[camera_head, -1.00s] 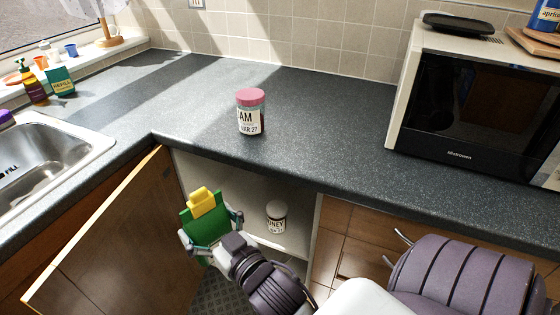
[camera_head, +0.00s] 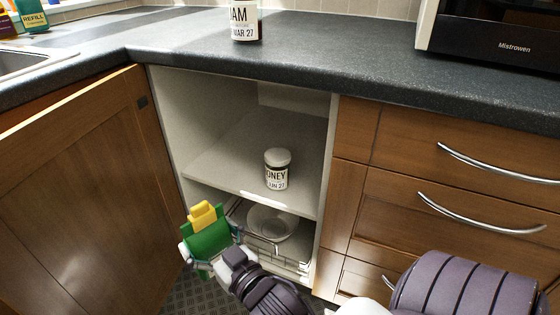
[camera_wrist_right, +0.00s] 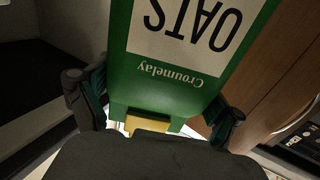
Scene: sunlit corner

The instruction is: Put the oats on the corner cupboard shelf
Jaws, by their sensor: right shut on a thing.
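My right gripper (camera_head: 212,252) is shut on the oats (camera_head: 208,232), a green box with a yellow top, held in front of the open corner cupboard. In the right wrist view the oats (camera_wrist_right: 185,75) fill the middle, with the word OATS upside down, between the two fingers (camera_wrist_right: 152,112). The cupboard shelf (camera_head: 235,160) is pale and lies beyond and above the held box. A honey jar (camera_head: 277,170) with a white lid stands on the shelf near its front right. My left gripper is not in view.
The cupboard door (camera_head: 85,190) stands open at the left. Drawers with handles (camera_head: 480,215) are at the right. Below the shelf are a glass bowl (camera_head: 270,224) and a wire rack. A jam jar (camera_head: 245,22) stands on the worktop (camera_head: 320,65) above. The shelf's left and back are clear.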

